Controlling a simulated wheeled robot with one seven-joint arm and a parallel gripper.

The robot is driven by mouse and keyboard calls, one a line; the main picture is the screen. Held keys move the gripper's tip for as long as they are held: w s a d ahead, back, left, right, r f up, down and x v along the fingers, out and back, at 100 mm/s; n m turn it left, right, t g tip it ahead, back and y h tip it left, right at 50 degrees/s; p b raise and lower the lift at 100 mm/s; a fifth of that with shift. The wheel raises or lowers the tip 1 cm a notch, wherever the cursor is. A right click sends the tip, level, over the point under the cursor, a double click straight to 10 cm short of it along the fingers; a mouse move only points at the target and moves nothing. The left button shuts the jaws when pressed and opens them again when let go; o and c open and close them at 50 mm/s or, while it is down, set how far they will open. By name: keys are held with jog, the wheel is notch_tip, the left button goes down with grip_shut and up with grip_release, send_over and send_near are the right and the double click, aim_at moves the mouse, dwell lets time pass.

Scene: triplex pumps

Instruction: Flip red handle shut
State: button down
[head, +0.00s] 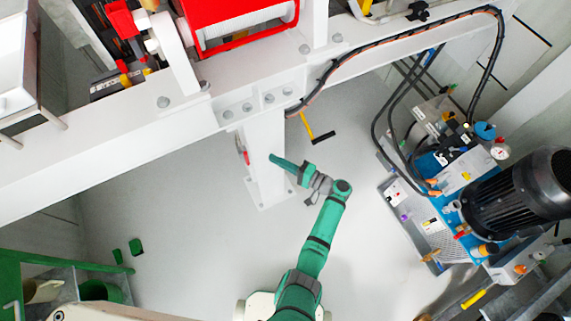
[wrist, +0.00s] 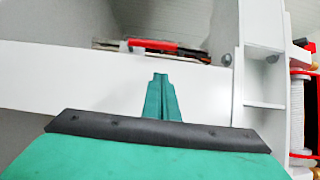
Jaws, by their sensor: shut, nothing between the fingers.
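A small red handle (head: 245,157) sits at the left side of the white column in the head view. In the wrist view a red handle (wrist: 152,45) lies roughly level across the picture, beyond my fingertips and just above a broad white surface. My gripper (head: 273,158) is shut and empty in front of the column, to the right of the red handle in the head view. In the wrist view its green fingers (wrist: 160,78) are together and point toward the handle, apart from it. What the handle is mounted on is hard to make out.
The white column (head: 268,140) stands under a long white beam (head: 110,155). A hammer-like tool with a yellow shaft (head: 307,124) is right of the column. A black motor (head: 515,195) with hoses stands at right. Grey floor (head: 165,225) is open to the left.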

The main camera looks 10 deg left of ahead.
aim_at(247, 159)
jog(key=a, duration=0.7)
jog(key=shift+s+r, duration=0.1)
jog(key=shift+s, duration=0.05)
dwell(0.3)
